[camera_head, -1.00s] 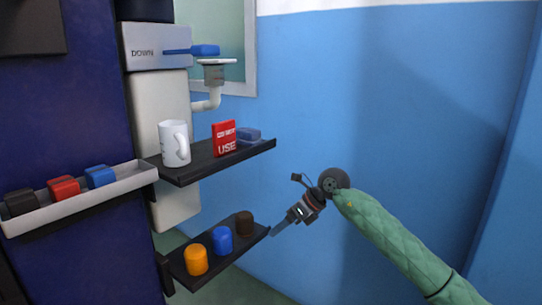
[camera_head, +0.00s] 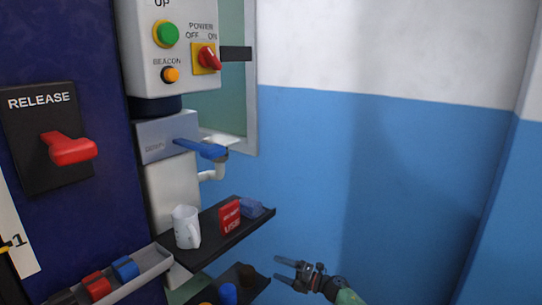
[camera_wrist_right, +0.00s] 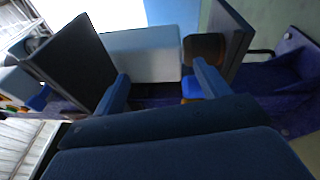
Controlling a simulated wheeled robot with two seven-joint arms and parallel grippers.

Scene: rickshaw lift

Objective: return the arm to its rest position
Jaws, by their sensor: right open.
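My right gripper (camera_head: 287,269) is at the bottom of the head view, right of the two black shelves. Its two fingers are apart with nothing between them. My green-sleeved right arm (camera_head: 348,297) enters from the bottom edge. In the right wrist view the open fingers (camera_wrist_right: 160,90) point toward the shelf area, with a brown cap and a blue cap beyond the right finger. My left gripper is not in view.
The upper shelf (camera_head: 213,243) holds a white mug (camera_head: 186,228), a red box (camera_head: 229,218) and a blue item (camera_head: 251,208). A blue lever (camera_head: 203,149), a red release handle (camera_head: 70,148) and a control box (camera_head: 176,84) are above. The blue wall (camera_head: 390,190) at right is clear.

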